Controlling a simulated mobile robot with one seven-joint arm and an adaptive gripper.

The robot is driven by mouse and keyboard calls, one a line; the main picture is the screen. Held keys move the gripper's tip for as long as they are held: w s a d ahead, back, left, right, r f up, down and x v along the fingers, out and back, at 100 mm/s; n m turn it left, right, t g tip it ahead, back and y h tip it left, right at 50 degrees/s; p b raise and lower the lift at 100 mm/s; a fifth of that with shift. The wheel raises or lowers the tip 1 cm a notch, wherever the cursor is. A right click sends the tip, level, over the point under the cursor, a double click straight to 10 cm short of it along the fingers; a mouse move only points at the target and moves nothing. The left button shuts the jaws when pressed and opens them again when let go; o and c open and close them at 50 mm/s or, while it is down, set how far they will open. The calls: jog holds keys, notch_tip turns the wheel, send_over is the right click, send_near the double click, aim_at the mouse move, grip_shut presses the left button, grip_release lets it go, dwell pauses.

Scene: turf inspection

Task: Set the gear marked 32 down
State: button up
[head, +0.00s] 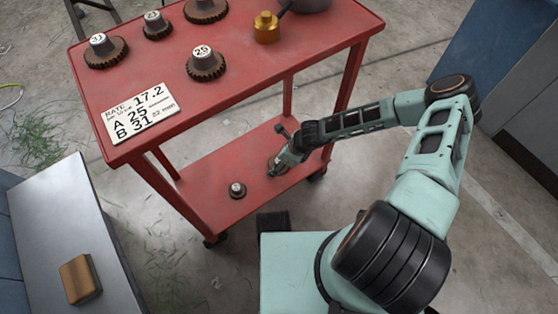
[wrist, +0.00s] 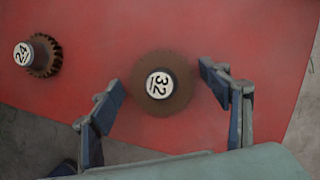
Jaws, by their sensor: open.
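The gear marked 32 (wrist: 160,83) is a brown, rusty toothed disc with a white-topped hub. It appears to rest on the red lower shelf (head: 212,185) of the cart. My gripper (wrist: 161,80) is open, with one finger on each side of this gear and a visible gap at both sides. In the head view my gripper (head: 279,169) is low over the right part of the lower shelf and hides most of the gear.
A smaller gear marked 24 (wrist: 45,55) stands to the left on the same shelf; it also shows in the head view (head: 237,190). The upper shelf (head: 235,95) overhangs, carrying several gears, a brass piece (head: 266,28) and a rate card (head: 139,113). A cart leg (head: 348,80) stands near my arm.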

jog(key=shift+r, duration=0.1)
jog(key=p+v, duration=0.4)
jog(key=v, duration=0.8)
jog(key=shift+p, duration=0.4)
